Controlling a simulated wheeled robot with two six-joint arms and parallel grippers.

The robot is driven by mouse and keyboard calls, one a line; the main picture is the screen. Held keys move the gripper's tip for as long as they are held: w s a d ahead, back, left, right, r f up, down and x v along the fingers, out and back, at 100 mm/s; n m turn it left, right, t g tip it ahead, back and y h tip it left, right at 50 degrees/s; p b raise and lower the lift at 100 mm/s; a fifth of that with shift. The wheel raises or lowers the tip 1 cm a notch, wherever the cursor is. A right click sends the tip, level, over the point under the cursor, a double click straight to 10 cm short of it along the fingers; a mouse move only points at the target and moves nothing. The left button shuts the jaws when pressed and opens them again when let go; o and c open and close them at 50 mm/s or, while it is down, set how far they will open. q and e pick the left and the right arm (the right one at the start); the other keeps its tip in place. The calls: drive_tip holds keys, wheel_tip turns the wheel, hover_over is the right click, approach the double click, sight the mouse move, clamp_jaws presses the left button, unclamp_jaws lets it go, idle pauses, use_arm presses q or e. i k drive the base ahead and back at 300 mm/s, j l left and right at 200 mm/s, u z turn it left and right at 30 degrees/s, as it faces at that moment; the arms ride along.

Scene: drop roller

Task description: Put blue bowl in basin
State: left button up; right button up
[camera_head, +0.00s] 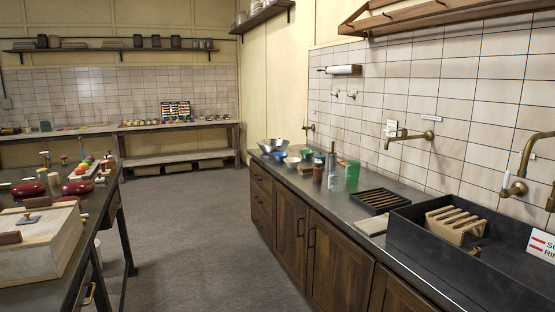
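A small blue bowl (280,156) sits on the far part of the dark counter along the right wall, just in front of a larger metal bowl (271,146). A white bowl (292,162) and a green item (307,155) are close beside it. A deep dark basin (405,232) is set into the near right end of the counter, with a slatted wooden rack (455,222) inside it. Neither of my grippers shows in the head view.
Brown and green containers (352,172), a dark drying rack (379,200) and a light board (371,225) stand between the bowls and the basin. A worktable (95,222) with a wooden box is at the left. The grey floor (190,225) between is clear.

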sight(269, 153)
drive_tip(key=i+l, duration=0.15)
drive_tip(key=i+l+u, duration=0.2)
drive_tip(key=i, duration=0.3)
drive_tip(key=i+l+u, duration=0.25)
drive_tip(key=i, duration=0.25)
drive_tip(key=i+j+u, duration=0.1)
drive_tip(key=i+u, duration=0.25)
drive_tip(key=i, duration=1.5)
drive_tip(key=i+j, duration=0.1)
drive_tip(key=i, duration=1.4)
drive_tip(key=i+z, duration=0.25)
drive_tip(key=z, duration=0.2)
drive_tip(key=i+j+z, duration=0.15)
drive_tip(key=z, duration=0.3)
drive_tip(key=i+j+z, duration=0.2)
drive_tip(key=z, duration=0.2)
